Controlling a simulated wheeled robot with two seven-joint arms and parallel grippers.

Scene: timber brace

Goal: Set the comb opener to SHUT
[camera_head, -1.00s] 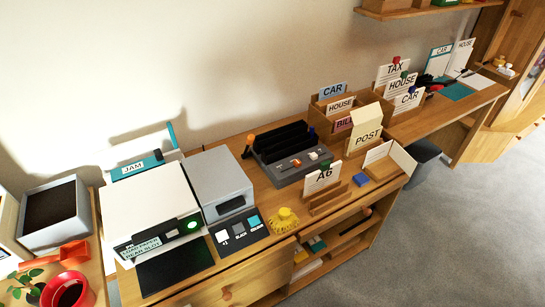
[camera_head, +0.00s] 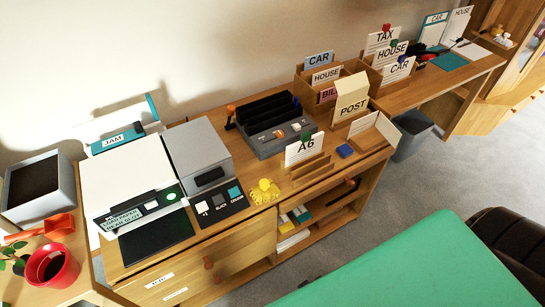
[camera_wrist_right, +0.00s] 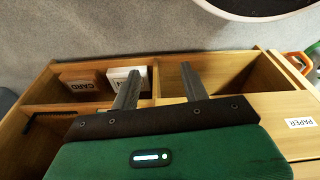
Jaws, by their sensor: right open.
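The dark grey unit with long black slots (camera_head: 268,124) on the desk looks like the comb machine. An orange-topped lever (camera_head: 231,113) stands at its left end, and small orange and white controls lie on its front face. No SHUT marking can be read, so I cannot tell the opener's setting. My right gripper (camera_wrist_right: 160,86) is open and empty in the right wrist view, above the open shelf compartments (camera_wrist_right: 155,105). The comb machine is not in that wrist view. My left gripper is not in view.
A white printer (camera_head: 128,185), a grey box (camera_head: 197,150), a yellow item (camera_head: 264,191), an A6 card (camera_head: 304,149) and a POST box (camera_head: 350,99) crowd the desk. The shelf holds a CARD box (camera_wrist_right: 83,80).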

